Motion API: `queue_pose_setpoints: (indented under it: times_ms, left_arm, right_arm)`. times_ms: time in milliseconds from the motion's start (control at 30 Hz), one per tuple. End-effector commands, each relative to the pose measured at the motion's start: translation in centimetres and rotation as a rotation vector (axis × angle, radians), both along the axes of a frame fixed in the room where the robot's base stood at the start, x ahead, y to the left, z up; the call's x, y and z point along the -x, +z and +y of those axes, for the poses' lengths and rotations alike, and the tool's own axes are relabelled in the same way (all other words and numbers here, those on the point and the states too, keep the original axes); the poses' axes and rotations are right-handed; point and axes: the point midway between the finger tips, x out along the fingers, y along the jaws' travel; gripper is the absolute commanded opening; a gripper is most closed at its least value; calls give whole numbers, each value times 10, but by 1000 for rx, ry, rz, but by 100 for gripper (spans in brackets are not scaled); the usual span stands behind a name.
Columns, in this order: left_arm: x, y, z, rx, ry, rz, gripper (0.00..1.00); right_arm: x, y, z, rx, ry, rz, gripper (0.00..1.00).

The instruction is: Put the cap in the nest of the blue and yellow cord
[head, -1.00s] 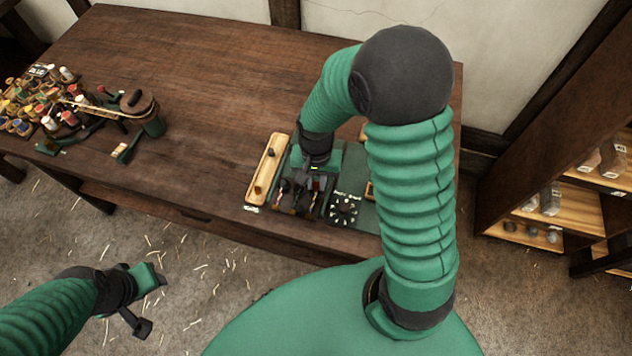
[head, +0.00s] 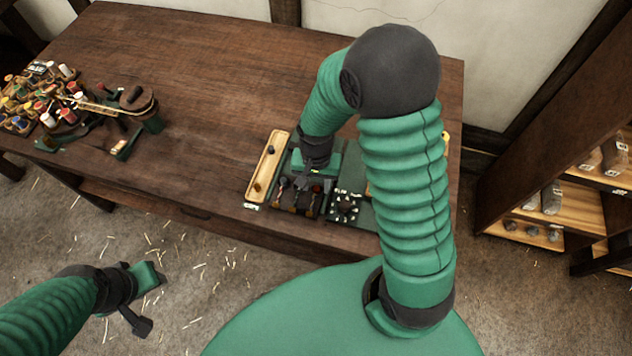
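A light wooden tray (head: 264,170) lies near the front edge of the bench, with small dark pieces in it that may be caps. To its right is a dark block with several nests (head: 297,205), with short bits of cord in them. The cord colours are too small to read surely, so I cannot pick out the blue and yellow nest. My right gripper (head: 311,182) hangs over the back of this block. Its fingers are small and dark, and I cannot tell whether they hold a cap. My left gripper (head: 146,300) is open and empty, off the bench's front.
Spools (head: 50,100) and a dark green winding device (head: 150,118) stand at the bench's left. The bench (head: 205,75) is clear behind. A shelf (head: 560,205) stands at the right.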

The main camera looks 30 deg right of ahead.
Motion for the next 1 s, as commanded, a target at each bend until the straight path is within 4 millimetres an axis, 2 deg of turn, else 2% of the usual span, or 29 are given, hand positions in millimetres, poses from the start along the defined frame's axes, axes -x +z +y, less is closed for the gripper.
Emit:
queue_pose_setpoints:
  times_ms: [233, 333, 467, 700, 800, 933, 1000]
  left_arm:
    - [0, 0, 0, 0, 0, 0, 36]
    - [0, 4, 0, 0, 0, 0, 36]
    - [0, 9, 0, 0, 0, 0, 36]
    - [0, 17, 0, 0, 0, 0, 36]
    - [0, 19, 0, 0, 0, 0, 36]
    - [0, 20, 0, 0, 0, 0, 36]
    - [0, 20, 0, 0, 0, 0, 36]
  right_arm:
    - [0, 0, 0, 0, 0, 0, 38]
    - [0, 7, 0, 1, 0, -1, 38]
    - [-1, 30, 0, 1, 0, -4, 38]
    - [-2, 96, 0, 1, 0, -7, 38]
    - [-1, 116, 0, 1, 0, -4, 38]
    - [-1, 129, 0, 0, 6, -3, 38]
    - [5, 128, 7, 3, 89, -26, 38]
